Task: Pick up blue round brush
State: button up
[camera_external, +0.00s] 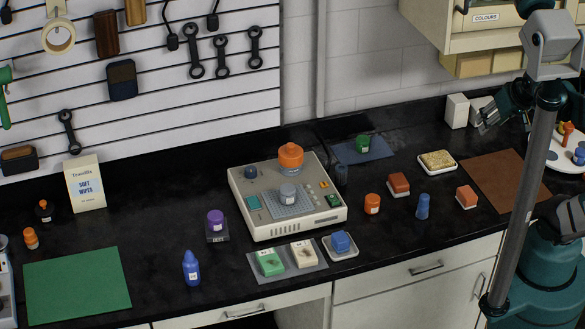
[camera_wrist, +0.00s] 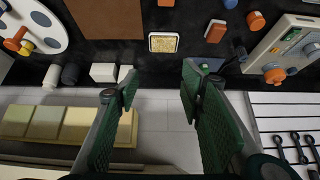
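A blue, roundish upright piece (camera_external: 423,206), which looks like the blue round brush, stands on the black counter, right of the orange cylinder (camera_external: 372,204). In the wrist view a blue shape (camera_wrist: 230,3) at the top edge appears to be the same piece, mostly cut off. My gripper (camera_external: 490,117) is raised near the wall at the upper right, well away from the brush. In the wrist view my gripper (camera_wrist: 148,88) shows two green pads wide apart with nothing between them.
Red blocks (camera_external: 398,183) (camera_external: 466,196) stand on either side of the brush. A sponge dish (camera_external: 437,161) lies behind it, and a brown mat (camera_external: 508,178) to the right. A large grey device (camera_external: 330,215) stands left. White boxes (camera_external: 457,110) are near my gripper.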

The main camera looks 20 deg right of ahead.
jog(key=shift+a, duration=0.1)
jog(key=n+g, duration=0.7)
jog(key=n, duration=1.1)
send_over(425, 195)
jog(key=f, duration=1.9)
jog(key=shift+w+d+f, duration=0.1)
jog(key=shift+d+f, duration=0.05)
jog(key=shift+d, duration=0.1)
jog(key=shift+s+a+f+n, duration=0.2)
jog(key=shift+a+f+n, duration=0.15)
jog(key=shift+f, duration=0.15)
jog(key=shift+f+b, duration=0.3)
jog(key=shift+f, duration=1)
jog(key=shift+f, duration=0.15)
jog(key=shift+f, duration=2.45)
